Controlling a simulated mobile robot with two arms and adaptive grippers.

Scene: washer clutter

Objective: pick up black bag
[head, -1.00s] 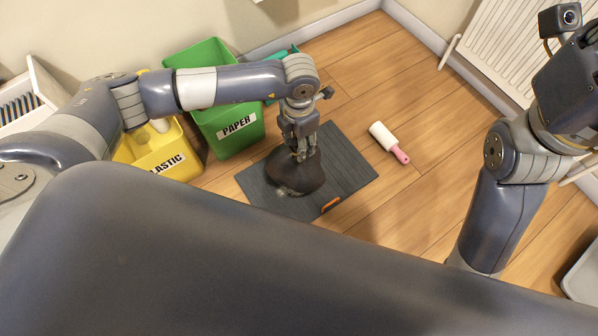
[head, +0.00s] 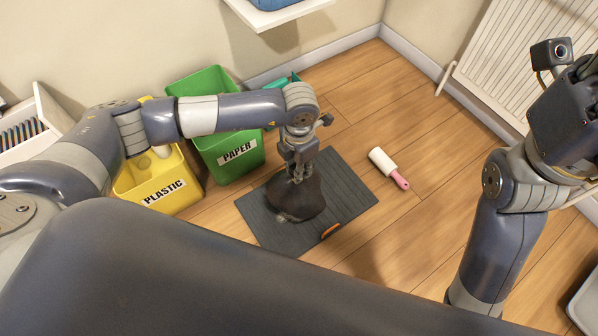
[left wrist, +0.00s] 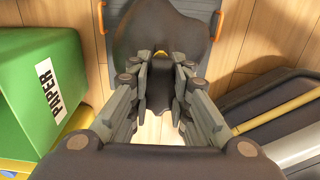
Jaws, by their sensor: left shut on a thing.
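The black bag (head: 300,203) is a dark, rounded, soft-looking bundle over the dark grey mat (head: 345,180). My left gripper (head: 297,177) points down and is shut on the top of the bag. In the left wrist view the bag (left wrist: 170,28) shows beyond the fingers of the left gripper (left wrist: 160,95). I cannot tell whether the bag touches the mat or hangs just above it. My right arm is at the right edge of the head view; its fingers do not show clearly.
A green PAPER bin (head: 233,157) and a yellow PLASTIC bin (head: 165,190) stand left of the mat. A lint roller with a pink handle (head: 388,167) lies on the floor to the right. A white radiator (head: 515,60) is on the right wall. Wooden floor around the roller is clear.

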